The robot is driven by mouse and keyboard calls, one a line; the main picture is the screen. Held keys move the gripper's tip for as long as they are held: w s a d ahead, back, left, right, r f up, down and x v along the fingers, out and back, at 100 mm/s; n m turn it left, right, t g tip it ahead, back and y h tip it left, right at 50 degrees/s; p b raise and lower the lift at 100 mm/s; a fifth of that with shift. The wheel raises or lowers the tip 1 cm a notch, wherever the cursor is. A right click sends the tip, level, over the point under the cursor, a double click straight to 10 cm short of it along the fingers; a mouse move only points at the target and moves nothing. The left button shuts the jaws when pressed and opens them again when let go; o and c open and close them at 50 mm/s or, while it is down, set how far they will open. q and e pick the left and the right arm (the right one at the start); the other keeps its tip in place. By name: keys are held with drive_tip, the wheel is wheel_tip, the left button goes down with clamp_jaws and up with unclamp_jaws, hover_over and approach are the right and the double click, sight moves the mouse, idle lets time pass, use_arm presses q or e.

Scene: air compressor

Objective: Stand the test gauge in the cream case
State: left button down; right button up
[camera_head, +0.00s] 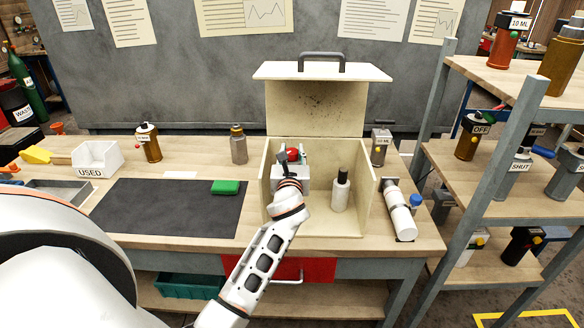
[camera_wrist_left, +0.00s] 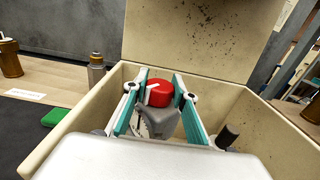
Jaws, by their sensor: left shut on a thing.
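The cream case (camera_head: 368,205) stands open on the bench, its lid raised at the back; its walls also show in the wrist view (camera_wrist_left: 85,105). My left gripper (camera_head: 291,168) reaches into its left half. In the left wrist view the two fingers (camera_wrist_left: 160,100) are shut on what looks like the test gauge, a grey body (camera_wrist_left: 166,122) with a red top (camera_wrist_left: 160,92) and a pale dial side. The red top also shows in the head view (camera_head: 293,154). The gripper hides the gauge's base, so I cannot tell whether it touches the case floor. My right gripper is not in view.
A white bottle with a black cap (camera_head: 341,190) stands in the case's right half. A white cylinder (camera_head: 400,212) lies just right of the case. A dark mat (camera_head: 165,210) with a green block (camera_head: 225,187) lies to the left. A grey bottle (camera_head: 239,147) stands behind.

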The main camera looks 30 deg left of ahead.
sight(292, 163)
use_arm(q)
wheel_tip(292, 163, down, 3)
drive_tip(key=shift+f+b, duration=0.1)
drive_tip(key=shift+b, duration=0.5)
drive_tip(key=shift+f, duration=0.5)
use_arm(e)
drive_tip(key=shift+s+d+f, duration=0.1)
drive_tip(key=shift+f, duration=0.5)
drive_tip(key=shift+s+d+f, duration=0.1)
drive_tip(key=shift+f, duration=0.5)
use_arm(q)
drive_tip(key=c, duration=1.6)
unclamp_jaws()
drive_tip(key=shift+f, duration=0.15)
drive_tip(key=shift+c, duration=0.2)
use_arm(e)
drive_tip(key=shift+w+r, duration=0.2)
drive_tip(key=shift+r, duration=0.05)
